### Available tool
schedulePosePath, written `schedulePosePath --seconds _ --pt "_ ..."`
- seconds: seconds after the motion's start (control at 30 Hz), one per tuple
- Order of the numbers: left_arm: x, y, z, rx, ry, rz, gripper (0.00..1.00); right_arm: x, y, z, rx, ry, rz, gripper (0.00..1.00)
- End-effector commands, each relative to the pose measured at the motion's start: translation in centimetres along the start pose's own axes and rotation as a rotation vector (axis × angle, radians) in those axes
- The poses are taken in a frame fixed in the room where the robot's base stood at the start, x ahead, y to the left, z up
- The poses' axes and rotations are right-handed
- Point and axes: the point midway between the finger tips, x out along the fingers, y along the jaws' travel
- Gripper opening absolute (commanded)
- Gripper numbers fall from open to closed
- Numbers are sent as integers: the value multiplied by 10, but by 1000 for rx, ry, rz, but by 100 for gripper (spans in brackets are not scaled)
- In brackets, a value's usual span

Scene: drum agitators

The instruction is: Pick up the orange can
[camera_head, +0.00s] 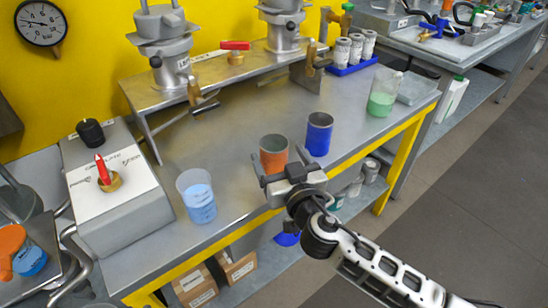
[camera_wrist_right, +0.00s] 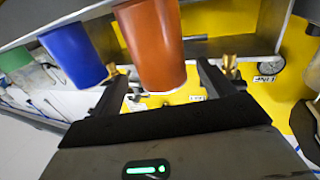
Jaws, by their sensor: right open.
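The orange can (camera_head: 274,150) stands upright near the front edge of the metal bench, beside a blue can (camera_head: 319,134) on its right. My right gripper (camera_head: 281,163) is open just in front of the orange can, and its fingers hide the can's lower part. In the right wrist view the orange can (camera_wrist_right: 153,45) hangs into the picture between the two open fingers (camera_wrist_right: 160,75), with the blue can (camera_wrist_right: 74,54) left of it. I cannot tell whether a finger touches the orange can. My left gripper is not in view.
A beaker of blue liquid (camera_head: 197,196) stands at the left on the bench (camera_head: 225,130), and a beaker of green liquid (camera_head: 383,93) at the right. A grey control box (camera_head: 110,185) is at the far left. Metal agitators (camera_head: 163,40) stand behind on a raised shelf.

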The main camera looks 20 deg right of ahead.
Motion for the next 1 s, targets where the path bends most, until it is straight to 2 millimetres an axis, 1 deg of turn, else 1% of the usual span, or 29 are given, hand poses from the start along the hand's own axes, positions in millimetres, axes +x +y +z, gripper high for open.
schedulePosePath --seconds 0.17,0.33,0.43,0.63,0.67,0.7,0.77,0.8,0.83,1.0 --pt "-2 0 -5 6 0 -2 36 23 -2 2 -3 2 0 80" --pt "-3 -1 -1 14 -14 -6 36 45 -2 5 -1 0 -1 80" --pt "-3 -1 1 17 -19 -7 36 51 -2 5 -1 0 -1 80" --pt "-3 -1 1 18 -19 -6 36 51 -2 6 0 -1 -1 80" --pt "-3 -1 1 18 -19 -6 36 51 -2 6 0 -1 -1 78" --pt "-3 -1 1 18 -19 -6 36 51 -2 6 0 -1 -1 66" --pt "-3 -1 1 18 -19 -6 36 51 -2 6 0 -1 -1 50" --pt "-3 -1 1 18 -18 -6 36 51 -2 6 0 -1 -1 39" --pt "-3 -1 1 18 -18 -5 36 51 -2 6 0 -1 -1 30" --pt "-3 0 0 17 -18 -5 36 51 -2 6 0 0 -1 30"
